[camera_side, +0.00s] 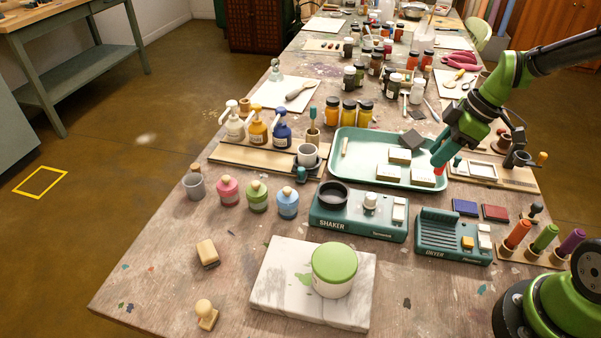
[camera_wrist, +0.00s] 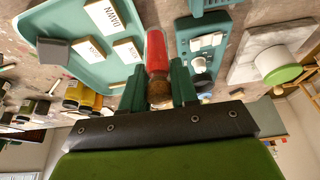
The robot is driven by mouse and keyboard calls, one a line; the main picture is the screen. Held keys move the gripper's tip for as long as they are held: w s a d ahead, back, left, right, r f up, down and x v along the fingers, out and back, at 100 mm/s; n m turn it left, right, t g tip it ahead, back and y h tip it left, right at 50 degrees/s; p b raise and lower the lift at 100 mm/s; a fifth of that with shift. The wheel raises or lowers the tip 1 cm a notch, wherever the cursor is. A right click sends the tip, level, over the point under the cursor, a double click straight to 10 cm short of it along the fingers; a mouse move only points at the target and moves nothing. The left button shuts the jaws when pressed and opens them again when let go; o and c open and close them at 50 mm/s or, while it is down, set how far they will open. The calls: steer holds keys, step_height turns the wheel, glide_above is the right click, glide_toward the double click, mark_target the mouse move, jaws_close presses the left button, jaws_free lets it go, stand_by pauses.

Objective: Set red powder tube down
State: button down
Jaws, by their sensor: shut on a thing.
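My gripper (camera_side: 443,154) is shut on the red powder tube (camera_side: 437,171), over the right end of the teal tray (camera_side: 345,180). In the wrist view the red powder tube (camera_wrist: 156,50) is between the two green fingers (camera_wrist: 158,92), with its cork end nearest the camera. In the side view only a little red shows below the fingers. Whether its far end touches anything cannot be told. A wooden rack (camera_side: 504,253) at the right front holds an orange tube (camera_side: 518,234), a green tube (camera_side: 545,237) and a purple tube (camera_side: 571,242).
White blocks (camera_side: 422,177) and a dark grey block (camera_side: 411,139) lie in the tray. The shaker (camera_side: 358,227) and the dryer (camera_side: 452,252) stand in front. A marble slab (camera_side: 272,283) bears a green-lidded jar (camera_side: 334,268). Red and blue pads (camera_side: 495,213) lie near the rack.

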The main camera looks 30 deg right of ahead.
steer(key=f+n, duration=0.1)
steer(key=f, duration=0.2)
steer(key=a+f, duration=0.1)
steer(key=f, duration=0.2)
steer(key=s+f+n, duration=0.1)
steer(key=f, duration=0.3)
steer(key=shift+s+a+n+g+y, duration=0.1)
steer(key=shift+a+n+g+y, duration=0.1)
steer(key=shift+n+g+y, duration=0.1)
steer(key=shift+f, duration=0.1)
steer(key=c, duration=1.1)
jaws_free()
steer(key=shift+c, duration=0.2)
